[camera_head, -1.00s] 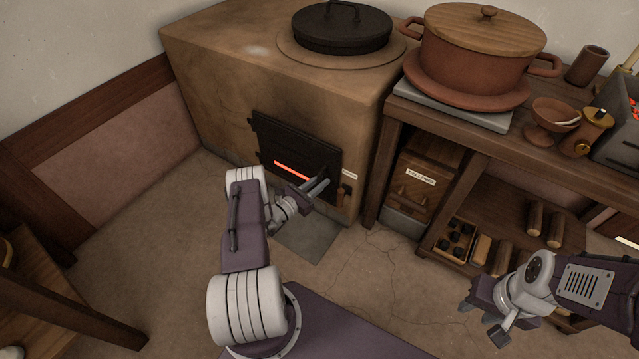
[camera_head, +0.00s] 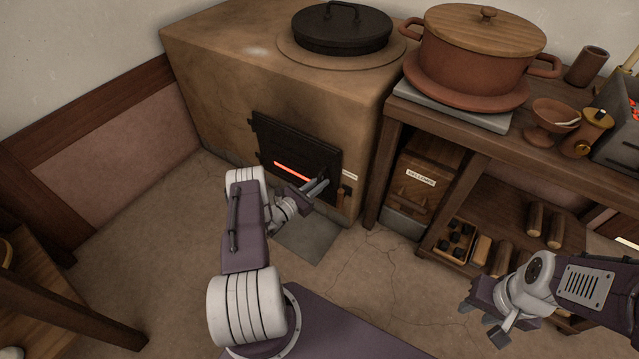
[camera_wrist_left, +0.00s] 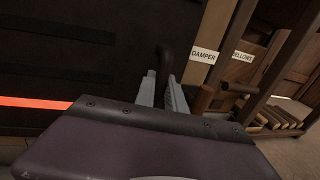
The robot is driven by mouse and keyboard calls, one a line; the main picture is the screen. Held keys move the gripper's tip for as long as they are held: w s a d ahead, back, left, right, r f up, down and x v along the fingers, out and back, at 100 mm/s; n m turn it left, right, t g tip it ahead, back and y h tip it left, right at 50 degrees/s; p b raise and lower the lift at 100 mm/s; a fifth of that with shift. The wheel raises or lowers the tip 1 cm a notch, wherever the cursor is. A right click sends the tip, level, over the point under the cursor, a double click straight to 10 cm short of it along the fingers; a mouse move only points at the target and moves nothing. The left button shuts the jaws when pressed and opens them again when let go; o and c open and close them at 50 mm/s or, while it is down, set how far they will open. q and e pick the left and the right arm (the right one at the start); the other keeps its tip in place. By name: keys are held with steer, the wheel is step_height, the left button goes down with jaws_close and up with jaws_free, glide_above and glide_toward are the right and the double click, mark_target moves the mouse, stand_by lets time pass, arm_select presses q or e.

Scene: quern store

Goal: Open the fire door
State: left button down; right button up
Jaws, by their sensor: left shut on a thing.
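The fire door (camera_head: 283,148) is a dark metal panel in the front of the clay stove, with a glowing red slot low across it. It looks closed in its frame. My left gripper (camera_head: 322,184) is at the door's right side, shut on the door's dark handle. In the left wrist view the handle (camera_wrist_left: 166,60) rises between the two pale fingers (camera_wrist_left: 161,92). The red slot shows at the left there. My right gripper (camera_head: 481,314) hangs low at the right, away from the door; its finger gap is hard to make out.
A damper with a wooden handle (camera_head: 343,196) sits just right of the door, by its label (camera_wrist_left: 203,54). The bellows box (camera_head: 421,182) stands under the workbench (camera_head: 398,108). A lidded clay pot (camera_head: 484,58) sits on the bench. The floor before the stove is clear.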

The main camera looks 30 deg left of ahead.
stand_by(0.6)
arm_select(q)
steer(key=s+a+m+g+h+b, duration=0.1)
steer(key=s+a+h, duration=0.1)
steer(key=s+a, duration=0.3)
steer(key=s+a+m+h+b, duration=0.1)
steer(key=s+a, duration=0.3)
steer(key=s, duration=0.8)
steer(key=shift+a+m+g+h+b, duration=0.3)
steer(key=shift+a+g+h+b, duration=0.15)
steer(key=shift+b, duration=0.3)
steer(key=shift+d, duration=0.1)
steer(key=c, duration=1.4)
jaws_free()
steer(key=shift+s, duration=0.1)
